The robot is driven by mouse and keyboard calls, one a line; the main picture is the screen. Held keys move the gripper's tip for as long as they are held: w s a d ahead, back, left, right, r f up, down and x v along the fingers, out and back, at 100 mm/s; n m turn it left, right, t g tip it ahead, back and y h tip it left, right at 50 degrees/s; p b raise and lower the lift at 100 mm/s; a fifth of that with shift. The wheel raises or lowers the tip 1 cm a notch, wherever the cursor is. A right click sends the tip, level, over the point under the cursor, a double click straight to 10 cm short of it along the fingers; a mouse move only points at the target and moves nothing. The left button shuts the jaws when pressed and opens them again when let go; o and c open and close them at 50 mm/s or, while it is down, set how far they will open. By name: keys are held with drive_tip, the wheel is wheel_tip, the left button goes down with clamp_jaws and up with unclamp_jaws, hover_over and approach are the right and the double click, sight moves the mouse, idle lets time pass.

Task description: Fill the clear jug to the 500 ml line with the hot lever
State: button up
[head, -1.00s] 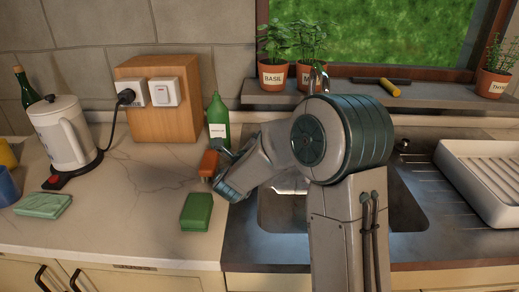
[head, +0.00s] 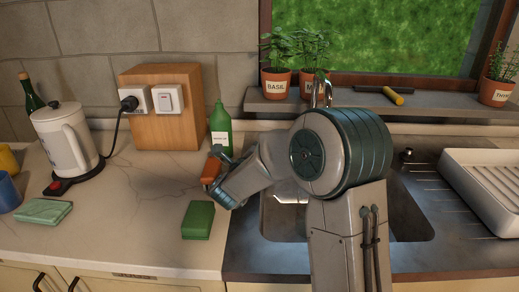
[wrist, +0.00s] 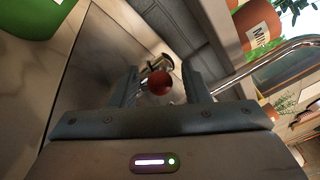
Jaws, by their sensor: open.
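A red round knob (wrist: 159,83) on a metal fitting shows in the wrist view, between my gripper's two fingers and apart from both; I take it for the hot lever's end. My gripper (wrist: 160,90) is open and empty. In the head view my gripper (head: 215,176) is low beside the green bottle, left of the sink, its fingers partly hidden by my own arm. The metal tap (head: 321,92) rises behind my arm, and its lever is hidden there. I cannot make out the clear jug in either view; my arm covers part of the sink (head: 410,218).
A green bottle (head: 220,130), an orange-red object (head: 210,169) and a green sponge (head: 198,220) stand close left of the sink. A kettle (head: 66,145) is further left. Potted herbs (head: 277,83) line the sill. A white rack (head: 485,190) is at right.

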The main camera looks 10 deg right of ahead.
drive_tip(key=b+v, duration=0.1)
drive_tip(key=v, duration=0.6)
drive_tip(key=shift+s+a, duration=0.1)
drive_tip(key=shift+s, duration=0.15)
